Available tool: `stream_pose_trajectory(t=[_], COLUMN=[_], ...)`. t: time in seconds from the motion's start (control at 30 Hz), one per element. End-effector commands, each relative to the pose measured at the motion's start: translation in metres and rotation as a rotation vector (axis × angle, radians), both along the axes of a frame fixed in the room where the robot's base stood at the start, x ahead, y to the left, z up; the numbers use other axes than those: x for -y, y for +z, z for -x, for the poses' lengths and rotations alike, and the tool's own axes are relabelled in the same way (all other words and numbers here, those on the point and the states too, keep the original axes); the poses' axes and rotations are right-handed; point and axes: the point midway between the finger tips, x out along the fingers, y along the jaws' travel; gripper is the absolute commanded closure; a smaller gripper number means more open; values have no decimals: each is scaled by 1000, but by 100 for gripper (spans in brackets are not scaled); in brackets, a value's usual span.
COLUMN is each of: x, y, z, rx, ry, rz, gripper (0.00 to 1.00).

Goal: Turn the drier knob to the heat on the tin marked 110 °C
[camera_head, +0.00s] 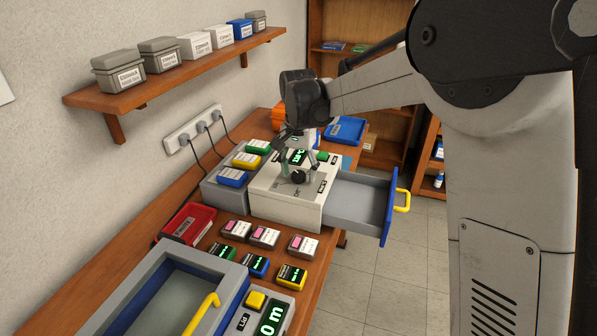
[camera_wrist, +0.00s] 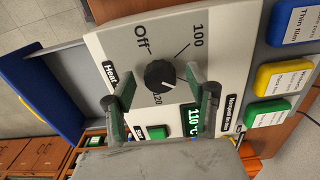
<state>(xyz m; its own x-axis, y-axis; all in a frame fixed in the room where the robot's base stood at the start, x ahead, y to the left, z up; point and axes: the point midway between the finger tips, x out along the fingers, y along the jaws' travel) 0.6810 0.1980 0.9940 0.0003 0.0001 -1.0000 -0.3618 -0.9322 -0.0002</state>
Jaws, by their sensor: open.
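The drier (camera_head: 284,208) is a pale box on the bench with its grey, blue-fronted drawer (camera_head: 370,202) pulled out. Its black round knob (camera_head: 298,177) is on top; in the wrist view the knob (camera_wrist: 160,76) sits among the marks Off, 100 and 120. A green display (camera_wrist: 191,120) on the drier reads 110 °C. My gripper (camera_wrist: 163,78) is open over the panel, with one green-padded finger on each side of the knob; contact is not clear. I cannot read 110 °C on any tin.
Tins with green, yellow and blue lids (camera_head: 233,177) stand on a grey unit left of the drier. Several small labelled tins (camera_head: 265,237) lie in front, near a red tray (camera_head: 188,224). A shelf (camera_head: 180,75) with boxes hangs on the wall.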

Motion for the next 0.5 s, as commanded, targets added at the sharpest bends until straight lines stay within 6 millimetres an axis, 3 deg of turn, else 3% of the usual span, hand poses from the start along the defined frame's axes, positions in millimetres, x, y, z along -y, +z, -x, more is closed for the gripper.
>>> stream_pose_trajectory(t=[0.27, 0.5], x=[0, 0], y=[19, 66], z=[0, 0], rx=[0, 0], ry=[0, 0], rz=[0, 0], gripper=[48, 48])
